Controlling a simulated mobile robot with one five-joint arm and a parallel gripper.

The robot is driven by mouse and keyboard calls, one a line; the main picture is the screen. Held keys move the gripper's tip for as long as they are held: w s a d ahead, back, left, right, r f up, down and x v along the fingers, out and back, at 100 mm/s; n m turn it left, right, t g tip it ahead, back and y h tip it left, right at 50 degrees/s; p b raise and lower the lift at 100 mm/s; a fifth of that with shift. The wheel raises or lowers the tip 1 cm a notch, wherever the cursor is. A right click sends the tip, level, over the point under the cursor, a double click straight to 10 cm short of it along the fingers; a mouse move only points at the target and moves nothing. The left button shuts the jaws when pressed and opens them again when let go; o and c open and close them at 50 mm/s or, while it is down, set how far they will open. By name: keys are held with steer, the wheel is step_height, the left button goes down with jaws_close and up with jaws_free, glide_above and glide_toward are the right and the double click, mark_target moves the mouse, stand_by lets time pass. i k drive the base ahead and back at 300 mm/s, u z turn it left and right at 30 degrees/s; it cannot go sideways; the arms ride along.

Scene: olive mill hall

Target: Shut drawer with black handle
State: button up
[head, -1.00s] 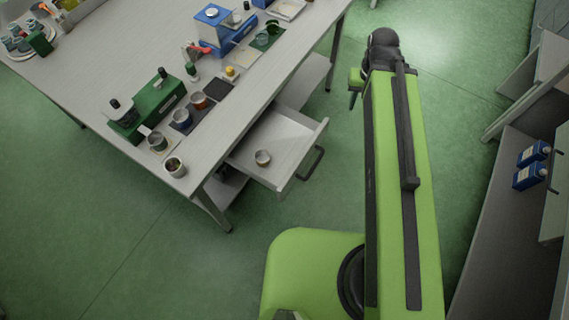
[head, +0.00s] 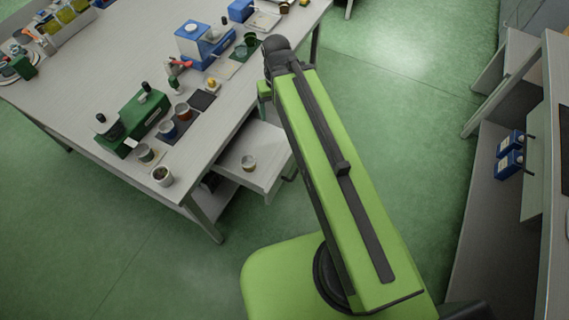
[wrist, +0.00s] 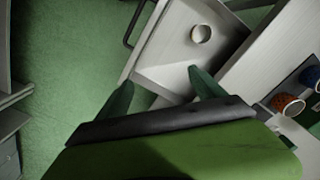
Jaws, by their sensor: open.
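The drawer (head: 264,150) sticks out open from under the worktop of the long table. A small light cup (head: 248,162) stands in it. Its black handle (head: 290,175) is mostly hidden behind my arm. In the wrist view the drawer (wrist: 165,62), the cup (wrist: 201,34) and the dark handle (wrist: 134,24) on its front show near the top. My gripper (wrist: 163,92) is open and empty. Its green fingers are spread over the drawer's side in that view, with the handle off to the upper left; their height above it is unclear.
The table (head: 130,65) carries a green machine (head: 135,120), a blue machine (head: 203,42) and several cups near its edge. A shelf unit (head: 490,205) with blue containers (head: 509,155) stands at the right. Green floor is free between them.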

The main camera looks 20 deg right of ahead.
mark_target(268, 141)
steer(key=k, duration=0.55)
steer(key=u, duration=1.55)
steer(key=i, duration=0.2)
steer(key=z, duration=0.55)
